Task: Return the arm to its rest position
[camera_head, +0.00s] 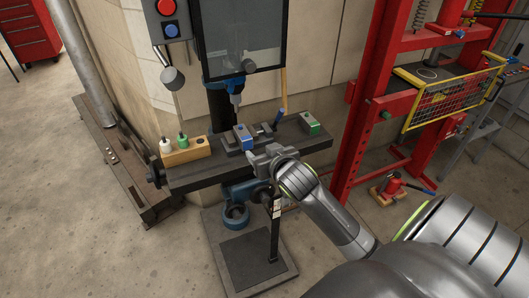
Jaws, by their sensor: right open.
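My right arm (338,221) reaches in from the lower right, over the front of the dark drill-press table (196,176). Its grey gripper (254,159) is open at the table's front edge, close in front of a block with a blue top (243,136). The gap between the fingers is small in this view, and I see nothing held in it. I cannot tell whether a finger touches the block or the table. My left gripper is not in view.
A block with a green top (310,123) sits at the table's right end. A wooden holder with small bottles (186,150) stands at the left. The drill chuck (235,92) hangs above. A red press frame (362,125) stands close on the right.

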